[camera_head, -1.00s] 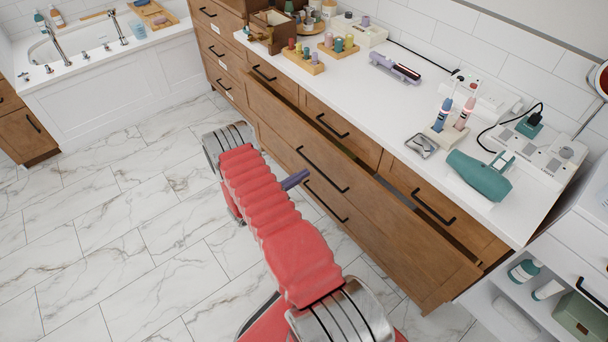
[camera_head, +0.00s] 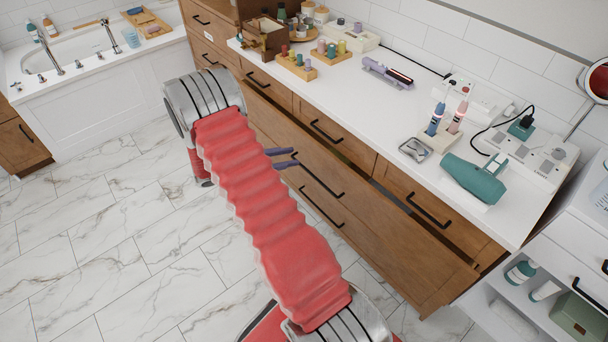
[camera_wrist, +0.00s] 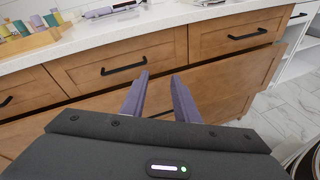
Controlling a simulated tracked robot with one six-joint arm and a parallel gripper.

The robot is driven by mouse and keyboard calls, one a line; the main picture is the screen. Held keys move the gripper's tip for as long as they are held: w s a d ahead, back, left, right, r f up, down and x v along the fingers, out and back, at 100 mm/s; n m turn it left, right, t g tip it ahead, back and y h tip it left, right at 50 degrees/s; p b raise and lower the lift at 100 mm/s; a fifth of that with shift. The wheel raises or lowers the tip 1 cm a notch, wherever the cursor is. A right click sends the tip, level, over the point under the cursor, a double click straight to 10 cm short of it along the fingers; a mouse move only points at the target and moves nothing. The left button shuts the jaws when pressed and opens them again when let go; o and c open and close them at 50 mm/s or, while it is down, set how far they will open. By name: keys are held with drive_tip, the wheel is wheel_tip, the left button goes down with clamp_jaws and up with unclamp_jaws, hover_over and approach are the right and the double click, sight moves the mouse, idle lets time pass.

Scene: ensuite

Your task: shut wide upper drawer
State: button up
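The wide upper drawer (camera_head: 380,228) is a long brown wooden front with a black bar handle (camera_head: 318,178). It stands pulled out from the cabinet, with a dark gap behind its top edge. In the wrist view its front (camera_wrist: 225,88) slants across below the small top drawers. My gripper (camera_head: 296,157) has two purple fingers pointing at the drawer front near the handle. In the wrist view the gripper (camera_wrist: 160,76) is open, with nothing between the fingertips. I cannot tell whether the fingers touch the drawer. My red-sleeved arm hides the front's left part.
The white countertop (camera_head: 400,110) holds a teal hair dryer (camera_head: 474,180), toothbrushes and several bottles. Small top drawers (camera_head: 425,200) sit under it. A white shelf unit (camera_head: 500,290) stands at the right. The marble floor (camera_head: 110,240) is clear at the left.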

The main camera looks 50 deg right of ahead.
drive_tip(key=s+a+r+m+t+y, duration=0.3)
drive_tip(key=s+a+r+y, duration=0.1)
drive_tip(key=a+r, duration=0.5)
drive_tip(key=s+a+r+m+t+y, duration=0.3)
drive_tip(key=s+a+r, duration=0.4)
drive_tip(key=a, duration=0.7)
drive_tip(key=s+a+r+m+t+y, duration=0.4)
drive_tip(key=s+a+r+t+y, duration=0.1)
drive_tip(key=a+r, duration=0.6)
drive_tip(key=shift+s+a+r+y, duration=0.2)
drive_tip(key=shift+s+y, duration=0.35)
drive_tip(key=shift+y, duration=0.55)
drive_tip(key=shift+a, duration=0.15)
